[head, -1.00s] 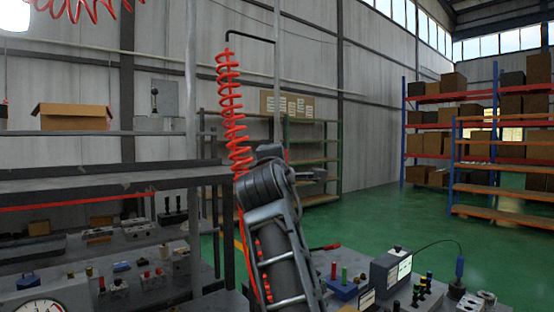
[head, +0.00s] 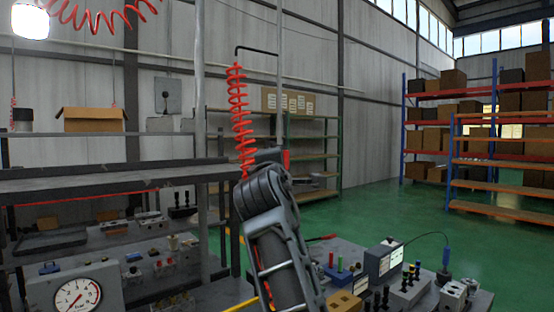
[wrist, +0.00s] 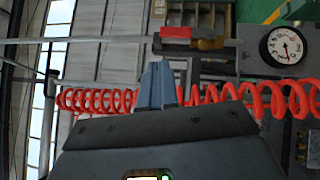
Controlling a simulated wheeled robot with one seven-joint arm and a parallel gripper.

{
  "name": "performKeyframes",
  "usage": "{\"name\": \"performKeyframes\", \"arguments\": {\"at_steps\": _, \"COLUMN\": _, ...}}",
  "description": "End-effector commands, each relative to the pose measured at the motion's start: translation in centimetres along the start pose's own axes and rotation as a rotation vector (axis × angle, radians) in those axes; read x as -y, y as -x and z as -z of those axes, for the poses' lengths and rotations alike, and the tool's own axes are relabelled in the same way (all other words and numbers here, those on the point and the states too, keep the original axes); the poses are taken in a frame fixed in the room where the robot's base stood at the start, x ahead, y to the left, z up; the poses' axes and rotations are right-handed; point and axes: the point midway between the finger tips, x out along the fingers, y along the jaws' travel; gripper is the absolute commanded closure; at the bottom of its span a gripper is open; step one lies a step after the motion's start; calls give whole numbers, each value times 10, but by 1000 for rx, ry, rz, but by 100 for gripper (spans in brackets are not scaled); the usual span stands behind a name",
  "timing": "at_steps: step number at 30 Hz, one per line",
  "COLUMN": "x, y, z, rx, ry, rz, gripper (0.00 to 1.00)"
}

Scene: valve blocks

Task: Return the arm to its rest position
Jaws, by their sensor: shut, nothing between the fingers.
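My arm rises from the bottom middle of the head view and bends at a dark joint. My gripper shows in the wrist view (wrist: 158,85), with its two grey fingers together and nothing between them. A red coiled hose (wrist: 95,100) runs across the wrist view behind the fingers; I cannot tell whether they touch. A red coiled hose (head: 240,110) also hangs beside my arm in the head view. My fingers are not clear in the head view, being behind the arm joint or too small to tell.
A grey bench with shelves (head: 120,180) stands at the left, with a pressure gauge (head: 77,296) and valve blocks. Another bench with valve blocks (head: 400,290) lies at the lower right. Racks with boxes (head: 440,130) stand behind. The green floor (head: 370,215) between is clear.

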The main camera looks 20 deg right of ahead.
Motion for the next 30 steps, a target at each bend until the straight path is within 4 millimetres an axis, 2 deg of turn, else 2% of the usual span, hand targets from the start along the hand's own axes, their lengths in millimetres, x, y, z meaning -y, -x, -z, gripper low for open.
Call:
{"name": "performKeyframes", "arguments": {"at_steps": 16, "x": 0, "y": 1, "z": 0, "rx": 0, "ry": 0, "rz": 0, "gripper": 100}}
{"name": "performKeyframes", "arguments": {"at_steps": 19, "x": 8, "y": 3, "z": 1, "rx": -7, "ry": -5, "rz": 3, "gripper": 100}}
{"name": "performKeyframes", "arguments": {"at_steps": 23, "x": 47, "y": 17, "z": 6, "rx": -43, "ry": -38, "rz": 19, "gripper": 100}}
{"name": "performKeyframes", "arguments": {"at_steps": 26, "x": 94, "y": 38, "z": 9, "rx": -89, "ry": -88, "rz": 40, "gripper": 100}}
{"name": "performKeyframes", "arguments": {"at_steps": 30, "x": 160, "y": 77, "z": 8, "rx": -156, "ry": -180, "rz": 79, "gripper": 100}}
